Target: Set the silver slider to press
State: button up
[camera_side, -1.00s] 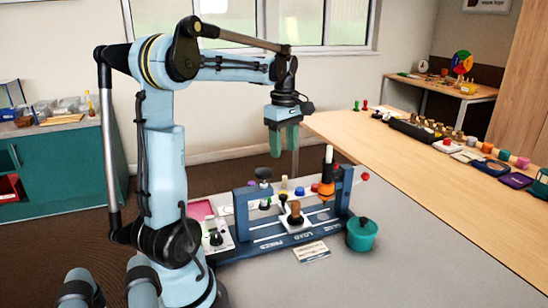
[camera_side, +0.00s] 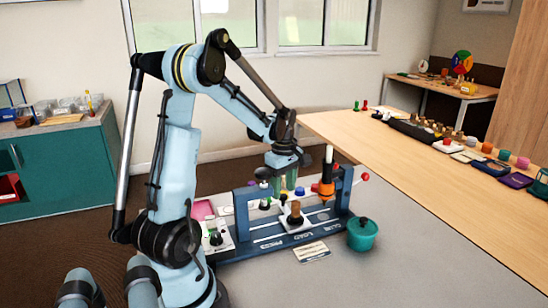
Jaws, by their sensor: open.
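A blue fixture (camera_side: 240,242) stands on the grey table, with lettering along its front that is too small to read surely. A pale silvery plate with a brown knob (camera_side: 295,219), seemingly the slider, sits on its rails near the middle. An orange and black upright tool with a white top (camera_side: 327,178) stands in the frame to the right of the plate. My gripper (camera_side: 285,187), with green fingers, points down above and behind the knob, apart from it. It is open and empty. Its fingertips are partly hidden by the fixture.
A teal lidded pot (camera_side: 362,234) stands close to the fixture's right end. A small card (camera_side: 312,251) lies in front. The grey table is clear at the front right. A wooden bench (camera_side: 440,175) holds several objects.

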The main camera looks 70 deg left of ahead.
jog(key=shift+f, duration=0.95)
jog(key=shift+c, duration=0.5)
grip_shut()
